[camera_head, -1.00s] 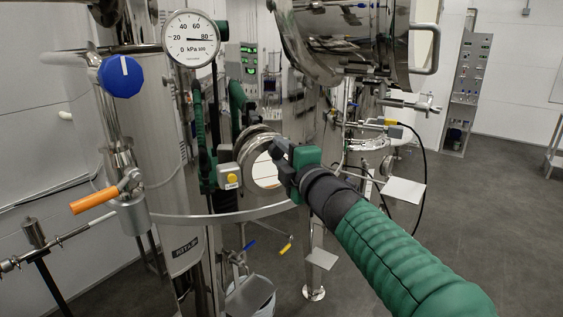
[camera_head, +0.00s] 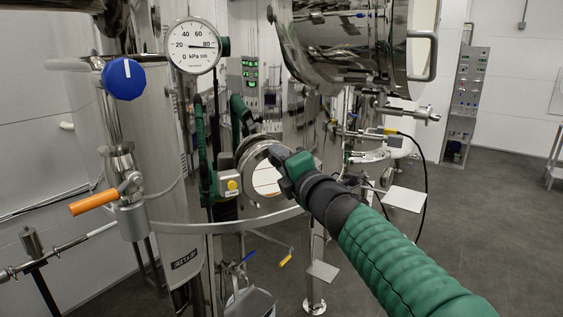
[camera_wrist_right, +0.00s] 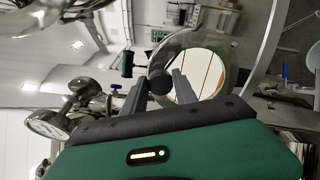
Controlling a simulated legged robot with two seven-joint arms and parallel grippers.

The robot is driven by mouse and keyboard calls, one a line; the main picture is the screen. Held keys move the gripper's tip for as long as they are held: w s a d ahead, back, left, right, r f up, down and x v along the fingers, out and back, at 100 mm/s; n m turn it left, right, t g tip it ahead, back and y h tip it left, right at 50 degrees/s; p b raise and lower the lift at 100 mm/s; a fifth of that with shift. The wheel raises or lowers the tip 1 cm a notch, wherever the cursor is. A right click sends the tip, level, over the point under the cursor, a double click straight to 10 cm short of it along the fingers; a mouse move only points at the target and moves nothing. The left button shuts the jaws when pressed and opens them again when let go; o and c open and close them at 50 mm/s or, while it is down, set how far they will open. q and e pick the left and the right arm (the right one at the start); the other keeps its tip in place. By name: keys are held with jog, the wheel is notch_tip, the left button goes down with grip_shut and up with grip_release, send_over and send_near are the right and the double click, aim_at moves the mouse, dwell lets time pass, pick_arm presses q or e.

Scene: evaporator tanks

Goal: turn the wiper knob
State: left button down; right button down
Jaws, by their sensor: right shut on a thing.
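The wiper knob (camera_wrist_right: 160,82) is a dark round knob in front of the round sight glass, seen in the right wrist view. My right gripper (camera_wrist_right: 156,88) has one finger on each side of it and is shut on it. In the head view my right gripper (camera_head: 279,162) reaches in from the lower right to the rim of the sight glass (camera_head: 265,179). There the gripper hides most of the knob. The glass has a bright metal ring and a pale pane.
A yellow lamp button (camera_head: 232,186) sits left of the glass. A pressure gauge (camera_head: 194,46), a blue knob (camera_head: 123,78) and an orange-handled valve (camera_head: 93,202) are further left. A large steel vessel (camera_head: 350,45) hangs above my right arm. Floor is open at right.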

jog(key=shift+a+f, duration=0.1)
jog(key=shift+f, duration=0.3)
jog(key=c, duration=1.2)
grip_release()
jog(key=shift+o, duration=1)
jog(key=shift+r, duration=0.1)
jog(key=shift+w+r, duration=0.1)
jog(key=b+v, duration=0.2)
jog(key=v, duration=1.4)
jog(key=shift+s, duration=0.35)
